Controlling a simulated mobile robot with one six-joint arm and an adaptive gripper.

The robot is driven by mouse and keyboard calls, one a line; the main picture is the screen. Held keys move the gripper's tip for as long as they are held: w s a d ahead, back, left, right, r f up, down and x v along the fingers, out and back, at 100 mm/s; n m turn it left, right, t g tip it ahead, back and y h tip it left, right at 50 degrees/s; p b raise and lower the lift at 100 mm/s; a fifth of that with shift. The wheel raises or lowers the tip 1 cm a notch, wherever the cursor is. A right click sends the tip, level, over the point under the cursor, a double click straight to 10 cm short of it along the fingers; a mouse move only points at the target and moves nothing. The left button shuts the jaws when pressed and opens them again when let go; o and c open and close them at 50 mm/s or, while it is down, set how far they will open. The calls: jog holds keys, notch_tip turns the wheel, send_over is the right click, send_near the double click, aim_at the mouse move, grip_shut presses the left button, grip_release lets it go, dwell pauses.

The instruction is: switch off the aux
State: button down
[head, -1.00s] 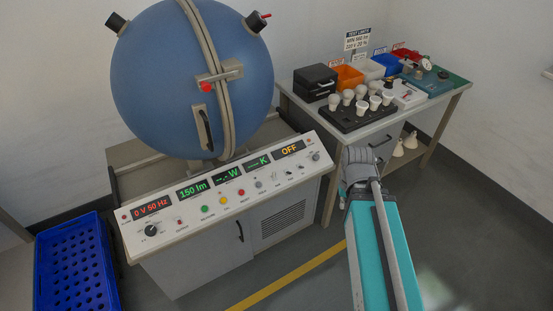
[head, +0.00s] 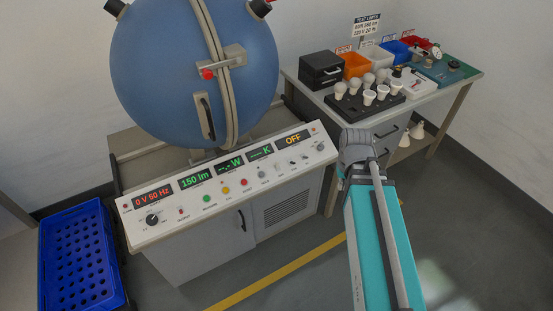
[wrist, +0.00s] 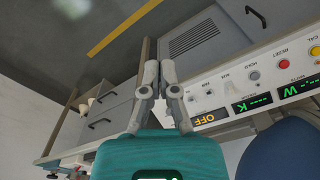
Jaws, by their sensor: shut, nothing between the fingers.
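The white control panel (head: 225,190) slopes along the front of the grey cabinet, below the blue sphere. A row of small switches (head: 290,160) sits at its right part, between a grey button and a dark knob (head: 320,147). In the wrist view the panel (wrist: 275,85) appears upside down at the right. My gripper (head: 357,137) is shut and empty, just right of the panel's right end. Its fingers (wrist: 160,75) show apart from the switches in the wrist view.
The blue sphere (head: 165,75) stands behind the panel. A bench at the back right holds a black tray of bulbs (head: 340,108), a black box (head: 321,70) and coloured bins. A blue crate (head: 75,260) is at the left. The floor in front is clear.

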jog(key=w+a+f+n+t+b, duration=0.1)
jog(key=w+a+f+n+b, duration=0.25)
jog(key=w+a, duration=0.8)
jog(key=n+t+y+b, duration=0.1)
jog(key=n+y+b, duration=0.1)
jog(key=n+b, duration=0.1)
send_near(274, 161)
notch_tip(274, 161, up, 3)
jog(key=s+d, duration=0.1)
jog(key=s, duration=0.1)
jog(key=shift+w+a, duration=0.2)
jog(key=shift+w, duration=0.15)
jog(key=shift+f+b, duration=0.2)
jog(key=shift+b, duration=0.15)
jog(key=b+x, duration=0.9)
jog(key=shift+w+f, duration=0.25)
jog(key=shift+w, duration=0.05)
